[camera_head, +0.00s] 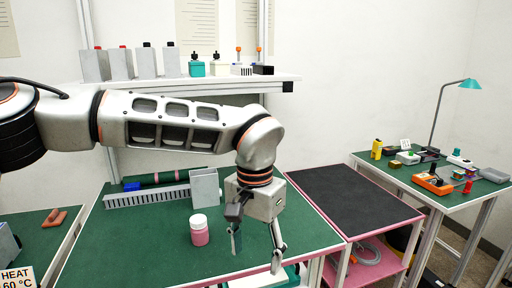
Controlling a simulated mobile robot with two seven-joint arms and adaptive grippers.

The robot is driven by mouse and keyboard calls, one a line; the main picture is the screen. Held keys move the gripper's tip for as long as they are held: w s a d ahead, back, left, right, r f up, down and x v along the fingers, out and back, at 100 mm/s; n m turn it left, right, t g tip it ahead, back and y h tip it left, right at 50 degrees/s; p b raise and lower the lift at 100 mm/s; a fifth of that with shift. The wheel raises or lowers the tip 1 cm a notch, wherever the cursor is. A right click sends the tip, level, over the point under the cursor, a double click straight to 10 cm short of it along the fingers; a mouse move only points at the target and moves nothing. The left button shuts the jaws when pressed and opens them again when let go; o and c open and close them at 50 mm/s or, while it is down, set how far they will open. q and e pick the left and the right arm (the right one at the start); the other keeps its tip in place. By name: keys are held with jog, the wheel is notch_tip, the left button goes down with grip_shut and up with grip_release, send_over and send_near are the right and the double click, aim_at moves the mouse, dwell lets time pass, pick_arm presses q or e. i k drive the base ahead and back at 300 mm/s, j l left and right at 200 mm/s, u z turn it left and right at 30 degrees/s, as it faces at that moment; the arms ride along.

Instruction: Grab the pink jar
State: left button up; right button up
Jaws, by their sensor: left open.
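The pink jar (200,236) has a white lid and stands upright on the green table (140,245), left of my left gripper. My left gripper (256,262) points down over the table's front right part. Its two fingers are spread apart with nothing held between them. The near finger is to the right of the jar, and a gap shows between them. My right gripper is not in view.
A grey slotted rail (160,196) and an upright grey plate (205,188) stand behind the jar. A shelf (210,84) with boxes and bottles runs above. A black-topped pink cart (345,200) is to the right. The table left of the jar is clear.

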aim_at(200, 237)
jog(key=k+l, duration=0.7)
